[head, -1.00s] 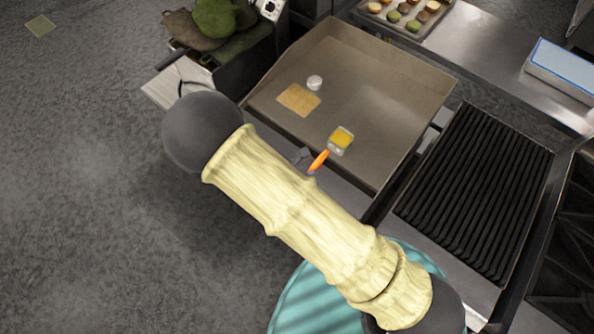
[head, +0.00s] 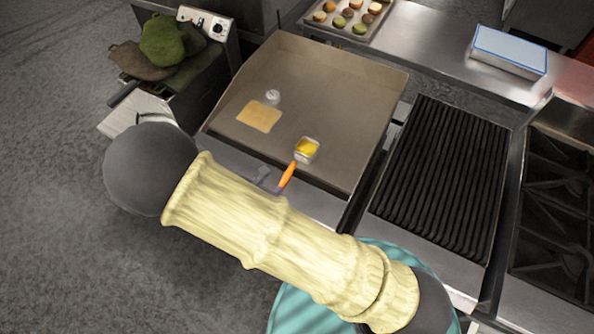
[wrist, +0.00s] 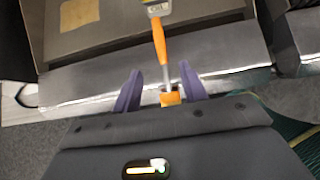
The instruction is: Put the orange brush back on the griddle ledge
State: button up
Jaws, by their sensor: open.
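The brush has an orange handle (head: 287,174) and a yellow-topped head (head: 306,149). In the head view its head appears over the front of the griddle (head: 345,82), with the handle pointing toward my arm across the front ledge (head: 318,205). In the wrist view the orange handle (wrist: 160,42) runs down over the pale metal ledge (wrist: 85,88). Its orange end lies between the two purple fingers of my gripper (wrist: 161,90). The fingers are open, with gaps on both sides of the handle. Whether the brush touches the ledge is unclear.
A tan square (head: 259,116) and a small white round item (head: 272,97) are on the griddle. A black grill grate (head: 438,175) stands to the right. Green and brown cloth-like items (head: 165,50) lie at the left. A tray of food (head: 348,18) is behind.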

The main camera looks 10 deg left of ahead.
jog(key=shift+d, duration=0.1)
jog(key=d+r+m+g+y, duration=0.1)
jog(key=d+r+m+g, duration=0.1)
jog(key=d+r+m, duration=0.4)
jog(key=d+r+m+g+y, duration=0.1)
jog(key=d+r+m+g, duration=0.1)
jog(key=d+r+m, duration=0.5)
jog(key=s+d+r+m+g+y, duration=0.1)
jog(key=d+r+m, duration=0.6)
jog(key=d+m, duration=0.8)
jog(key=m+g, duration=0.1)
jog(key=m, duration=0.2)
jog(key=shift+f, duration=0.1)
jog(key=shift+s+b+x, duration=0.2)
jog(key=shift+b+x, duration=0.75)
jog(key=shift+b, duration=0.1)
